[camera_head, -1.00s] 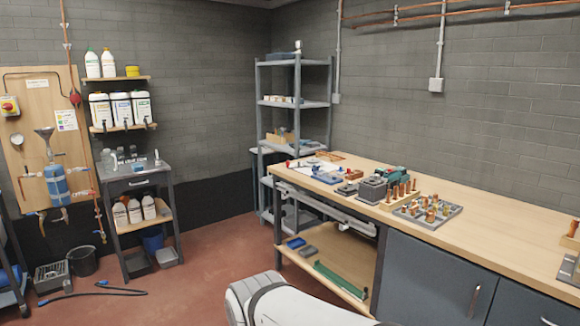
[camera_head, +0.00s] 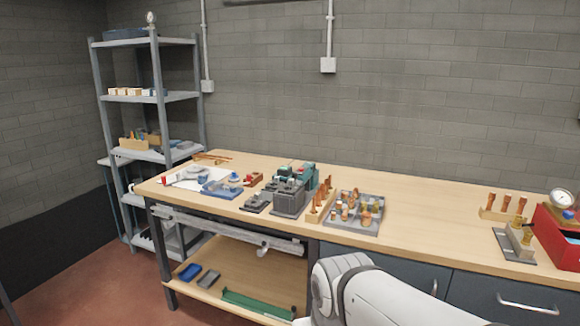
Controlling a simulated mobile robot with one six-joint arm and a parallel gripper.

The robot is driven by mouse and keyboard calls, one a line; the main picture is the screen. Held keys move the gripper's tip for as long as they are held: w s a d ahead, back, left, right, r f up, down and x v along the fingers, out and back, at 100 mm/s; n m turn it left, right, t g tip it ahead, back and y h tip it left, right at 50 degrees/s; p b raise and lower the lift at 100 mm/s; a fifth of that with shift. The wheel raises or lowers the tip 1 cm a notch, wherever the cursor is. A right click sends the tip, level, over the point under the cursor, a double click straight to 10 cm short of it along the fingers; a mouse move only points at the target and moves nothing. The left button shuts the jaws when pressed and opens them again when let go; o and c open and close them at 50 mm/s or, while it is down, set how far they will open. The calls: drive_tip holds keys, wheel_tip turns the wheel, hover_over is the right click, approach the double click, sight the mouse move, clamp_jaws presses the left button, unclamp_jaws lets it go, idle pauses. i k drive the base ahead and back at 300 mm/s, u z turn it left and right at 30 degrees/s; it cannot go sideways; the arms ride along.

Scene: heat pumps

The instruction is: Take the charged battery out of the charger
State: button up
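A group of dark grey, block-like units stands on the workbench (camera_head: 430,205), left of its middle. A boxy upright grey unit (camera_head: 288,201) is at the front of the group, with a low flat dark unit (camera_head: 257,204) just left of it. A teal and dark tool (camera_head: 304,174) sits behind them. The charger and battery seem to be among these, but they are too small to tell which is which or whether a battery is seated. My gripper is out of view; only a white link of my arm shows at the bottom.
A grey tray (camera_head: 366,229) with copper and brass fittings stands right of the group. A blue tray (camera_head: 221,188) is to the left. A red toolbox (camera_head: 558,235) is at the far right. The bench between the fittings tray and the right-hand items is clear.

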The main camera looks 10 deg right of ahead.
sight(284, 172)
drive_tip(key=u, duration=0.1)
drive_tip(key=i, duration=0.15)
drive_tip(key=z, duration=0.25)
drive_tip(key=k, duration=0.75)
drive_tip(key=z, duration=0.2)
drive_tip(key=i, duration=0.8)
drive_tip(key=u, duration=0.15)
drive_tip(key=k, duration=1.05)
drive_tip(key=u, duration=0.85)
drive_tip(key=i, duration=2.25)
drive_tip(key=u, duration=0.2)
